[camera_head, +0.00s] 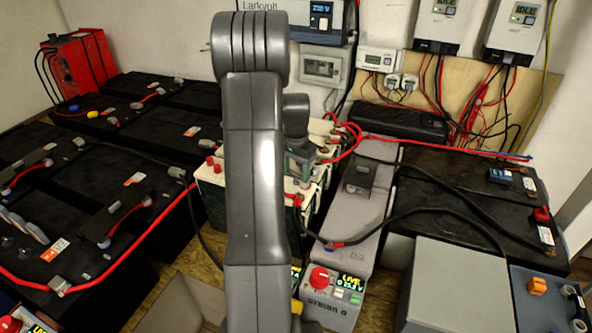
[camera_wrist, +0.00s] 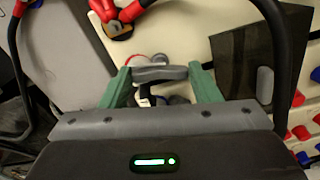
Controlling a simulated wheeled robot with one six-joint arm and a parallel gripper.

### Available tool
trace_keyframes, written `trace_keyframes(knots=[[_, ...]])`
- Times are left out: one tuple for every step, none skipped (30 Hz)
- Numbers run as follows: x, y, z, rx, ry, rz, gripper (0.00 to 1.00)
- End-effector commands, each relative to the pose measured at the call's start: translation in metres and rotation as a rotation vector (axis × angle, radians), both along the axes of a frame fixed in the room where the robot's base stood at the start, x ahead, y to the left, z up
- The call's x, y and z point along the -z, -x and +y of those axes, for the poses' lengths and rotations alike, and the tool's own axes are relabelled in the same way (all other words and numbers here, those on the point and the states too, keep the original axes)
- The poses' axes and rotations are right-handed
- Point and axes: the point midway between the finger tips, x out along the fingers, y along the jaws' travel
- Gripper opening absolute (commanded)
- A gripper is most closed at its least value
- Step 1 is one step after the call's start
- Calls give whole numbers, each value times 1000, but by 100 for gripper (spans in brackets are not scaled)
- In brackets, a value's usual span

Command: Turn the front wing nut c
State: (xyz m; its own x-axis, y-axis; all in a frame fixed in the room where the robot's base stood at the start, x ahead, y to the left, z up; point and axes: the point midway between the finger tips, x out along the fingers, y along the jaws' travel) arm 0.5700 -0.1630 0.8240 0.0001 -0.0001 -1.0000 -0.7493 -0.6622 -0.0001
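My gripper (camera_head: 300,165) is largely hidden behind my own arm in the head view, over the pale batteries in the middle. In the wrist view, my gripper's two green fingers (camera_wrist: 160,80) stand apart, one at each end of a grey wing-shaped nut (camera_wrist: 160,73). The nut lies crosswise and nearly fills the gap; whether both fingertips press on it is not clear. Below it, a pale ring and dark parts show partly between the fingers. I see no letter marking this nut.
Black and red cables curve close around the gripper. A red-booted terminal (camera_wrist: 117,28) sits above left. A grey unit (camera_head: 333,290) with a red knob and lit display stands in front. Black batteries (camera_head: 150,150) fill the left; a black battery (camera_head: 470,190) stands right.

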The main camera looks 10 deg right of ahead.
Motion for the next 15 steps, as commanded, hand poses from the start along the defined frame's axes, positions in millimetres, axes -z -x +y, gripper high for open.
trace_keyframes(knots=[[0,0,0,0,0,0,46],[0,0,0,0,0,0,40],[0,0,0,0,0,0,32],[0,0,0,0,0,0,32],[0,0,0,0,0,0,32],[0,0,0,-2,0,0,32],[0,0,0,-8,0,0,32],[-1,0,0,-17,0,0,32],[-1,0,0,-34,0,0,32],[-1,0,0,-53,0,0,32],[-1,0,0,-74,0,0,32],[-1,0,0,-105,0,0,32],[-1,0,0,-129,0,0,32],[-1,0,0,-153,0,0,32],[-1,0,0,-182,0,0,32]])
